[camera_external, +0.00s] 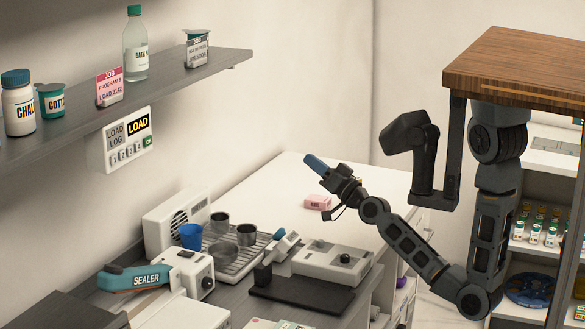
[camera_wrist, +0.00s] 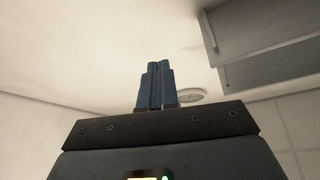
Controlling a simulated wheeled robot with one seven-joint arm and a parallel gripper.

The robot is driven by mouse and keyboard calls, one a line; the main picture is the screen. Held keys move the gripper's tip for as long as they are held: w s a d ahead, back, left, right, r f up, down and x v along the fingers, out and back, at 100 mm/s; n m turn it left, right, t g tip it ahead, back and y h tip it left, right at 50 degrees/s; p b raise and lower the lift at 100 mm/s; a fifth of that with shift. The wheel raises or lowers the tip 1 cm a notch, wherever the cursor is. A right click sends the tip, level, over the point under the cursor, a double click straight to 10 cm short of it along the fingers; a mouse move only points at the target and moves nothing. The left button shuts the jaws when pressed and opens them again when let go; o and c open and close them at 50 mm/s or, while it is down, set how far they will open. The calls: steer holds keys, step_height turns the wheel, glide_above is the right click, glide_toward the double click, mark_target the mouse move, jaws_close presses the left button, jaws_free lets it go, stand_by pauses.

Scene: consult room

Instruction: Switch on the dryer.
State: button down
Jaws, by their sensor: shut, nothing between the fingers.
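A white box with a round grille (camera_external: 163,232) stands against the left wall, behind a slatted rack (camera_external: 222,267) that bears a blue cup and several dark cups. It looks like the dryer, but no label is legible and its switch cannot be made out. My gripper (camera_external: 316,163) has blue fingers, is shut and empty, and is raised above the white counter, to the right of the box and apart from it. In the wrist view the closed fingers (camera_wrist: 155,82) point toward bare wall and ceiling; the dryer is not in that view.
A sealer (camera_external: 137,278) and a white device with a dial (camera_external: 325,262) stand near the rack. A pink box (camera_external: 317,202) lies on the white counter (camera_external: 275,190), otherwise mostly clear. A grey shelf (camera_external: 150,92) with bottles and a white LOAD panel (camera_external: 118,160) are on the left wall.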

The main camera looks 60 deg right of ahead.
steer(key=w+a+r+n+g+y+b, duration=0.25)
steer(key=w+a+n+g+y, duration=0.6)
steer(key=a+y, duration=0.6)
steer(key=s+d+f+m+g+h+b, duration=0.1)
steer(key=s+d+f+g+h, duration=0.4)
steer(key=g+h, duration=0.4)
steer(key=s+d+g, duration=0.1)
steer(key=d+g, duration=0.1)
steer(key=shift+s+d, duration=0.25)
steer(key=shift+d, duration=0.05)
steer(key=shift+h, duration=0.25)
steer(key=x, duration=1.2)
steer(key=shift+s+f, duration=0.3)
steer(key=shift+f, duration=0.65)
